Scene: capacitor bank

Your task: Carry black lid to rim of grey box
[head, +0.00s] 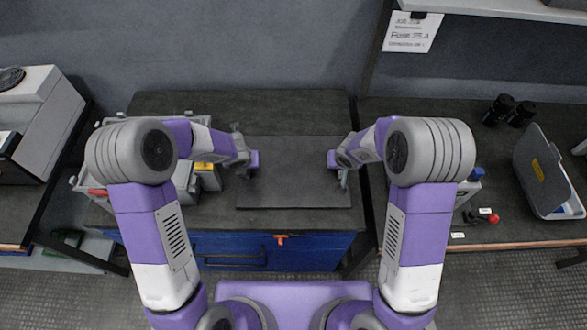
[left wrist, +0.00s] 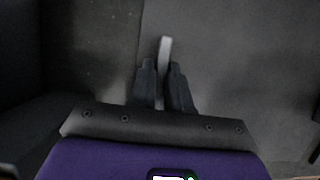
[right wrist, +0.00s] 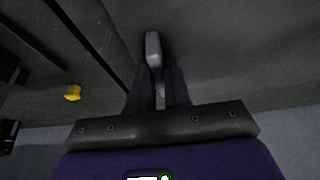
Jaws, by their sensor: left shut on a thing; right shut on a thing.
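The black lid (head: 293,180) is a flat dark rectangle over the middle of the dark bench, level as far as I can tell. My left gripper (head: 252,160) is at its left side and my right gripper (head: 334,160) at its right side. In the left wrist view the fingers (left wrist: 166,85) are shut on a pale grip (left wrist: 165,50) of the lid. In the right wrist view the fingers (right wrist: 158,85) are shut on a similar grip (right wrist: 153,45). The grey box (head: 208,181) stands left of the lid, mostly hidden by my left arm. The lid's height above the bench is unclear.
The dark bench top (head: 240,103) is clear behind the lid. Blue drawers (head: 220,250) with an orange piece (head: 281,239) are at its front. A right-hand bench holds a grey case (head: 540,170), black cylinders (head: 507,109) and a red knob (head: 493,218).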

